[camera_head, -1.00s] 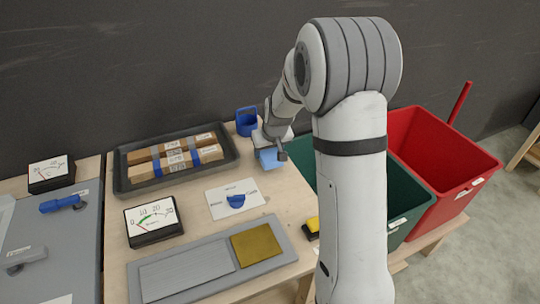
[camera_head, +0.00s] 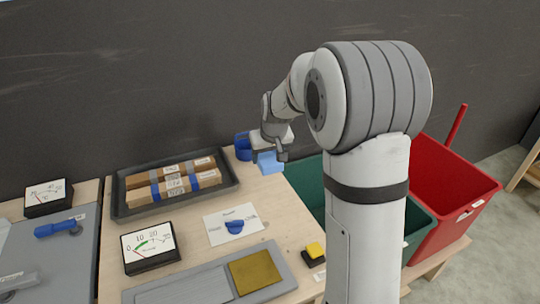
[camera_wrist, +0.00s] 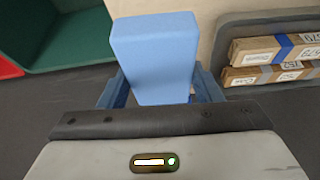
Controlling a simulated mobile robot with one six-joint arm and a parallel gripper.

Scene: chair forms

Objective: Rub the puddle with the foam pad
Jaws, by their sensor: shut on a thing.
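The foam pad is a light blue block (camera_head: 270,163), held in my gripper (camera_head: 268,150) above the back right part of the wooden table. In the wrist view the foam pad (camera_wrist: 155,55) fills the upper middle, sticking out beyond the gripper's dark front edge. I cannot make out a puddle in either view.
A black tray (camera_head: 119,203) with wrapped bars lies at the back left. A meter (camera_head: 149,247), a dial card (camera_head: 231,224), a grey panel with a yellow plate (camera_head: 254,271) and a yellow-black button (camera_head: 314,252) are nearer. Green (camera_head: 310,185) and red (camera_head: 440,185) bins stand right.

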